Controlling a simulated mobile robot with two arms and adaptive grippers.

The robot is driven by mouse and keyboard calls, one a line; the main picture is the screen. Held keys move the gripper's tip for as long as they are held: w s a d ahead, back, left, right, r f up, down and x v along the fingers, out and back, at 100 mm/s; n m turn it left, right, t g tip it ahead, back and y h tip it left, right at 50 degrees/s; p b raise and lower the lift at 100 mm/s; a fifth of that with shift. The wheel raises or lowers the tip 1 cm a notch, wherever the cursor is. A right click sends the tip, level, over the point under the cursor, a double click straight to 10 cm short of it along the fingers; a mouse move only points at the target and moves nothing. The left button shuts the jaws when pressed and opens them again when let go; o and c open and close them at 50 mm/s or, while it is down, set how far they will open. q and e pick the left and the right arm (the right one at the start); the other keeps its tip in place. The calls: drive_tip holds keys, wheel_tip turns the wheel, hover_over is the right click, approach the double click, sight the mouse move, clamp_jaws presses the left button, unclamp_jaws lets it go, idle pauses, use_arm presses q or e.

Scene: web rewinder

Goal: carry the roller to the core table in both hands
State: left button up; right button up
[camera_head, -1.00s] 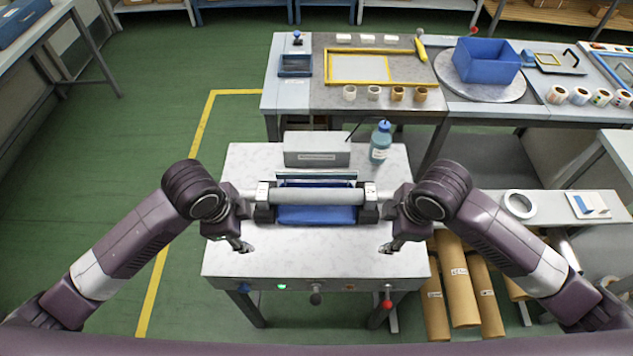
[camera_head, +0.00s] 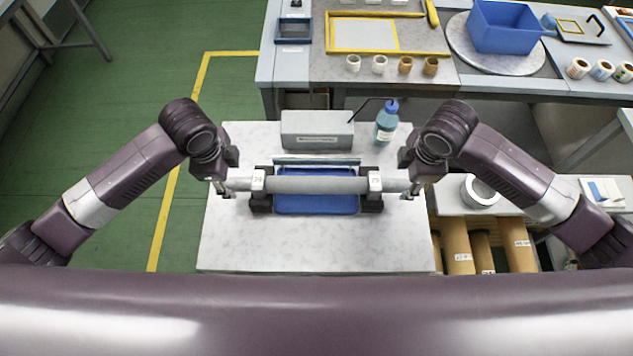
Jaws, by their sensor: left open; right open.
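The roller (camera_head: 316,185) is a grey cylinder with lighter ends. It lies level across two dark supports with white tops on the speckled work table (camera_head: 230,240), above a blue tray (camera_head: 316,204). My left gripper (camera_head: 222,187) is open at the roller's left end. My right gripper (camera_head: 410,190) is open at its right end. Both grippers point down, and I cannot tell whether their fingers touch the roller. I cannot tell which surface is the core table.
A grey box (camera_head: 316,130) and a blue-capped bottle (camera_head: 386,122) stand behind the roller. A long bench (camera_head: 290,72) at the back carries a yellow frame, small rolls and a blue bin (camera_head: 503,27). At right, a low shelf holds a white ring (camera_head: 480,192) above brown tubes. Green floor is clear at left.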

sight(233, 183)
use_arm(q)
wheel_tip(233, 183, down, 3)
drive_tip(key=shift+f, duration=0.15)
use_arm(e)
wheel_tip(233, 183, down, 3)
drive_tip(key=shift+w+f, duration=0.1)
drive_tip(key=shift+f, duration=0.1)
use_arm(q)
drive_tip(key=shift+w+f, duration=0.35)
drive_tip(key=shift+f, duration=0.25)
use_arm(e)
drive_tip(key=shift+w+f, duration=0.3)
drive_tip(key=shift+f, duration=0.3)
use_arm(q)
drive_tip(key=shift+s, duration=0.1)
drive_tip(key=c, duration=0.4)
use_arm(e)
drive_tip(key=shift+s+r, duration=0.1)
drive_tip(key=c, duration=0.4)
use_arm(q)
clamp_jaws()
use_arm(e)
clamp_jaws()
use_arm(q)
drive_tip(key=shift+r, duration=0.1)
